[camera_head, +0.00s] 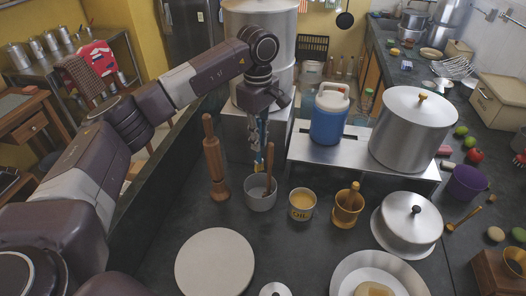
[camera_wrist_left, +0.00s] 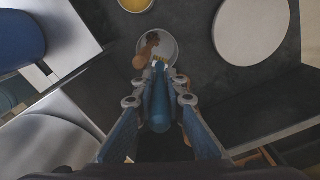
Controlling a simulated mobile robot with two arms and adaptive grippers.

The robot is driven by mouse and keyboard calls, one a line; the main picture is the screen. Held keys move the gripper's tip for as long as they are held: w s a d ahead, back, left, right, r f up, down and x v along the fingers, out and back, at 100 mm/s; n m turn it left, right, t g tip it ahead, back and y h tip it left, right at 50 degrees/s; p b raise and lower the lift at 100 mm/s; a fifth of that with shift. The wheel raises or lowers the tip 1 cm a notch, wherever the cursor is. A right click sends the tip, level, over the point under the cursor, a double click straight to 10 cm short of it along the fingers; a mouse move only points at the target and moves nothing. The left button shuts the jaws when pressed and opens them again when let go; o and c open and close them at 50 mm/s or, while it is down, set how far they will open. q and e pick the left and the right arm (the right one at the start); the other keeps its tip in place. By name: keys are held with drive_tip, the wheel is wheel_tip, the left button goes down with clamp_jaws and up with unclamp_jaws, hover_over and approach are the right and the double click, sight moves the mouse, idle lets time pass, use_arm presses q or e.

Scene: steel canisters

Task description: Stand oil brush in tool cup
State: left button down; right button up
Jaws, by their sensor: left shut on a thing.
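The oil brush, with a blue handle (camera_wrist_left: 158,108) and a yellowish lower end (camera_head: 257,167), is held by my left gripper (camera_head: 259,138) roughly upright. The fingers are closed on its handle. The tool cup (camera_head: 261,202) is a grey round cup on the dark counter, just below the brush. A wooden-handled tool (camera_head: 269,172) stands in the cup, leaning at its rim. In the left wrist view the cup (camera_wrist_left: 172,50) lies beyond the brush's far end, which overlaps its near rim. I cannot tell whether the brush end is inside the cup. My right gripper is not in view.
A wooden pepper mill (camera_head: 214,165) stands left of the cup. An oil tub (camera_head: 301,208) and a brass mortar (camera_head: 347,208) stand to the right. A blue jug (camera_head: 329,122) and large pot (camera_head: 412,135) stand on a steel riser behind. A round board (camera_head: 215,262) lies in front.

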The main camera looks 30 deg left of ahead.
sight(260, 168)
use_arm(q)
drive_tip(key=shift+w+r, duration=0.1)
drive_tip(key=shift+w, duration=0.2)
drive_tip(key=shift+a+n, duration=0.1)
drive_tip(key=shift+n, duration=0.2)
drive_tip(key=shift+f+b, duration=1.2)
drive_tip(key=shift+f, duration=0.35)
wheel_tip(260, 168, down, 2)
drive_tip(key=shift+f+b, duration=0.1)
drive_tip(key=shift+b, duration=0.6)
drive_tip(key=shift+f+b, duration=2)
drive_tip(key=shift+f, duration=1.4)
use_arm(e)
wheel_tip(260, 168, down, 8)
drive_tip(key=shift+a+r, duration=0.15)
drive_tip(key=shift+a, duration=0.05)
